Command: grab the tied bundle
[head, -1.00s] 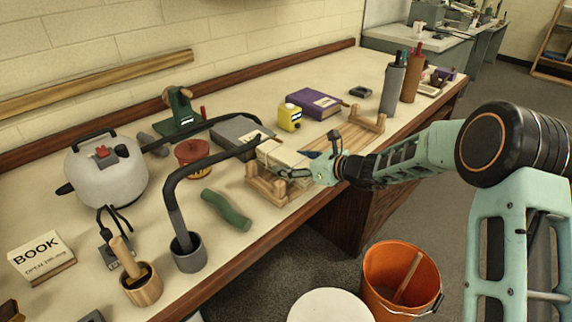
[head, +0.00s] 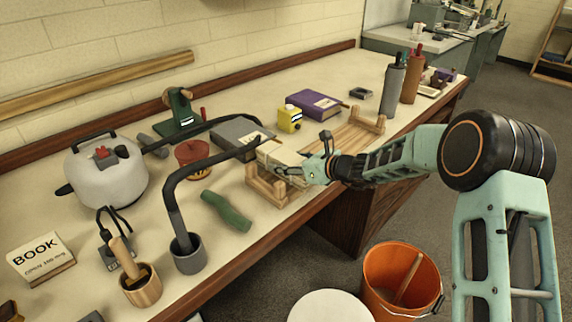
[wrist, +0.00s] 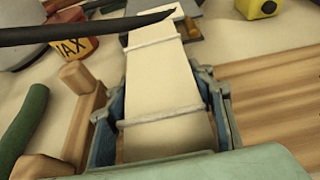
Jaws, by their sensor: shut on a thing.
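The tied bundle (wrist: 162,88) is a pale cream, flat stack with white cords around it. In the wrist view it runs away from me, lying between the two fingers. In the head view the bundle (head: 281,157) sits at a wooden cradle (head: 268,187) near the table's front edge, partly hidden by my gripper. My gripper (wrist: 162,118) is shut on the bundle, one finger against each long side. It also shows in the head view (head: 290,170), reaching in from the right. Whether the bundle still touches the cradle is hard to tell.
A black bent arm (head: 185,175) rises from a grey cup and crosses above the bundle's far end. A green rolled thing (head: 226,211) lies left of the cradle. A slatted wooden rack (head: 350,132) stands to the right. A red tin (head: 193,160) and grey box (head: 240,135) are behind.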

